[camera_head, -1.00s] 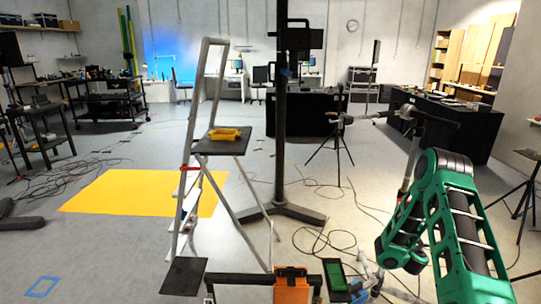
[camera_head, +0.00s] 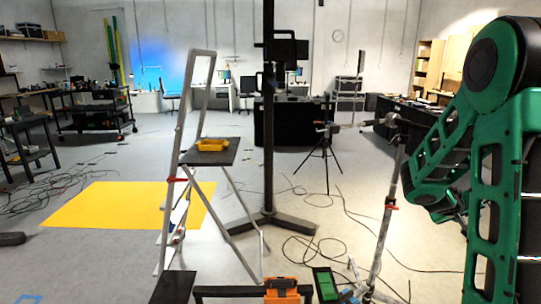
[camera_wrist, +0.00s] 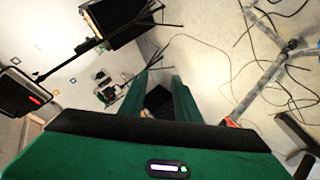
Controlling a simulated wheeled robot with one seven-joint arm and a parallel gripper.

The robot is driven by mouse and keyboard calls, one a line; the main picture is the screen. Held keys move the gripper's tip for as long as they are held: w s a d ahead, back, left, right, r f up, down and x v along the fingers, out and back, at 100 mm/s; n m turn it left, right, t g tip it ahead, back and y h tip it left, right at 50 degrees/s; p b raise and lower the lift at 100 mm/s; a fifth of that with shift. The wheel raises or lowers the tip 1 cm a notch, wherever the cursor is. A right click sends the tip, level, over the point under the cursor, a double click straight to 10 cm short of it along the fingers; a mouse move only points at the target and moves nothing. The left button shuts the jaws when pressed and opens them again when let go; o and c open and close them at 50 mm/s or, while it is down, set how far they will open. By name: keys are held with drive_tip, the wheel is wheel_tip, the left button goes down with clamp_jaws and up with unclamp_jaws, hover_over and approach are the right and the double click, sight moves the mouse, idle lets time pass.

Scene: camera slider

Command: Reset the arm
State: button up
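My arm (camera_head: 490,150) has green links with black joints. It fills the right side of the head view, folded up high, and runs past the right edge. My gripper (camera_wrist: 160,76) shows in the wrist view as two green fingers with a gap between them. It looks open, and I see nothing held. Floor and a dark shape show beyond the gap. I cannot make out the gripper in the head view.
A grey stand (camera_head: 388,215) is close beside my arm. Cables lie on the floor. A yellow mat (camera_head: 110,205) lies at left.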

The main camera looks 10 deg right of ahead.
drive_tip(key=s+a+m+g+y, duration=0.2)
drive_tip(key=s+a+y, duration=0.9)
drive_tip(key=s+a, duration=1.5)
drive_tip(key=a+r+g, duration=0.1)
drive_tip(key=a, duration=0.2)
drive_tip(key=shift+y, duration=0.4)
